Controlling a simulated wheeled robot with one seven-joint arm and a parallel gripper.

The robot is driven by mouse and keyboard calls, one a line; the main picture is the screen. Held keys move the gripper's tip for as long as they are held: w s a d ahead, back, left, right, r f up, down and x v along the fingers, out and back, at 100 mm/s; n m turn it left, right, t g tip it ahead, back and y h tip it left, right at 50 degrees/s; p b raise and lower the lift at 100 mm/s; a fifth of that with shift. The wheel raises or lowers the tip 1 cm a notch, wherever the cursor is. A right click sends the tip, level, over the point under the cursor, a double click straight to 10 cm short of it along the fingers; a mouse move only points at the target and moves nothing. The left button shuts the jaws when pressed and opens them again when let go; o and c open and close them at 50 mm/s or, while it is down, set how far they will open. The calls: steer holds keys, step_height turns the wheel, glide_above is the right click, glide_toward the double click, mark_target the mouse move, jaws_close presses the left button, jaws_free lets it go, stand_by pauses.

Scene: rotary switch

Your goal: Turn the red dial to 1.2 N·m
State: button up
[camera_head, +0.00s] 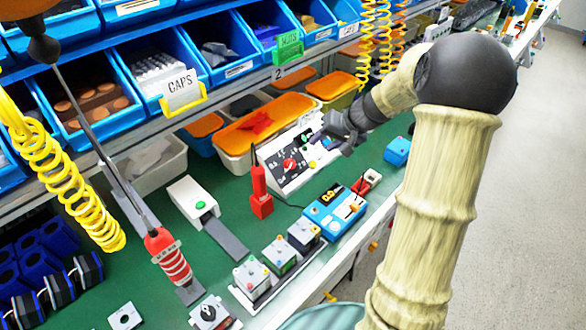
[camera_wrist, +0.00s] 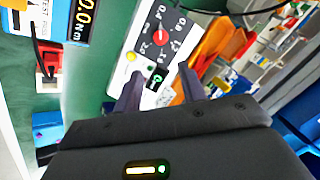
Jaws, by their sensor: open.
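The red dial (camera_head: 289,165) sits on the dark face of a sloped white control panel (camera_head: 275,184) on the green bench. In the wrist view the red dial (camera_wrist: 158,37) is ringed by small white numbers, 0.4 and 0.8 among them; its pointer setting is too small to read. My gripper (camera_head: 342,135) is at the panel's right end, right of the dial. In the wrist view my gripper (camera_wrist: 160,76) is open and empty, its fingers apart over the panel's yellow and green controls. The dial lies beyond the fingertips, untouched.
A blue device (camera_wrist: 80,20) has a display reading 0.0 Nm; it also shows in the head view (camera_head: 335,208). A red holder (camera_head: 260,203) stands left of the panel. Orange-lidded bins (camera_head: 262,122) are behind. A red-banded tool (camera_head: 168,256) hangs at left.

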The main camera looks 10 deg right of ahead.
mark_target(291, 164)
steer(key=shift+a, duration=0.1)
steer(key=p+x, duration=0.1)
steer(key=x, duration=1.6)
steer(key=shift+a+f, duration=0.1)
steer(key=shift+f, duration=0.05)
steer(key=c, duration=0.7)
